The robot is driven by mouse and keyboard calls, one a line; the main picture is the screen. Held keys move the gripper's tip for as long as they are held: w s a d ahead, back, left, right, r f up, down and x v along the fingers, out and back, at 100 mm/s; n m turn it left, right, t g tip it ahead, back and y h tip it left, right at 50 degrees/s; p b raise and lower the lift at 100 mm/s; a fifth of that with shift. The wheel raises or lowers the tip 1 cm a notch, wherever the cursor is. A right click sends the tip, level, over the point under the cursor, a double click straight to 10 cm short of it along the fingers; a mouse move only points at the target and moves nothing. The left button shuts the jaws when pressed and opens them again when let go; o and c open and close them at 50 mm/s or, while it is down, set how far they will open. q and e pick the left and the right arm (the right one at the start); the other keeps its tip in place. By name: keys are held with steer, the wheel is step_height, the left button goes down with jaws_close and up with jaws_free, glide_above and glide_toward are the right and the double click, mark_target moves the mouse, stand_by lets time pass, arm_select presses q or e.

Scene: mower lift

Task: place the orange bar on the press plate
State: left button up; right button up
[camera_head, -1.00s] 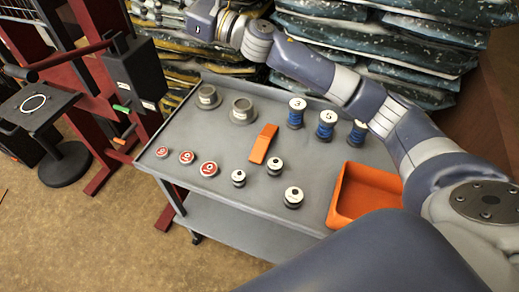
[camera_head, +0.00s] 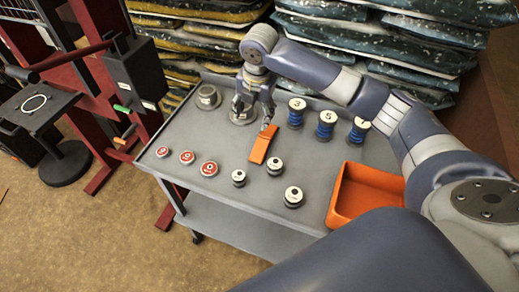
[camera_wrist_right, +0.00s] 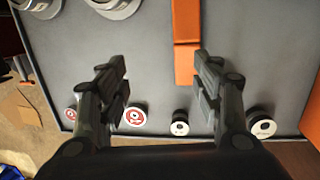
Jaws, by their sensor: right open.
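The orange bar (camera_head: 261,149) lies on the grey cart top (camera_head: 222,137), between the weights. It also shows in the right wrist view (camera_wrist_right: 186,42), near the right finger. My right gripper (camera_head: 253,116) is open and empty. It is above the cart, just behind the bar's far end, and its fingers point down. In the right wrist view the gripper (camera_wrist_right: 160,80) has its two fingers wide apart, with the bar beyond them, nearer the right finger. A black plate with a white ring (camera_head: 34,104), seemingly the press plate, stands at the far left by the red frame. My left gripper is out of view.
Red-topped discs (camera_head: 187,157), small white-topped weights (camera_head: 293,196) and blue spools (camera_head: 326,124) stand around the bar. Grey round weights (camera_head: 207,97) stand at the back. An orange bin (camera_head: 364,192) is at the right. Stacked bags (camera_head: 395,45) rise behind the cart.

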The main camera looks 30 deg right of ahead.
steer(key=g, duration=0.2)
glide_above(259, 148)
steer(key=s, duration=0.1)
steer(key=f, duration=0.1)
step_height(259, 148, down, 4)
steer(key=shift+a+r+p, duration=0.1)
steer(key=shift+p, duration=0.3)
steer(key=f, duration=0.2)
steer(key=f+p, duration=0.1)
steer(key=f, duration=0.3)
steer(key=shift+w+f+p, duration=0.25)
steer(key=shift+w+p, duration=0.05)
steer(key=shift+p, duration=0.05)
steer(key=shift+r, duration=0.1)
jaws_close()
steer(key=shift+w, duration=0.1)
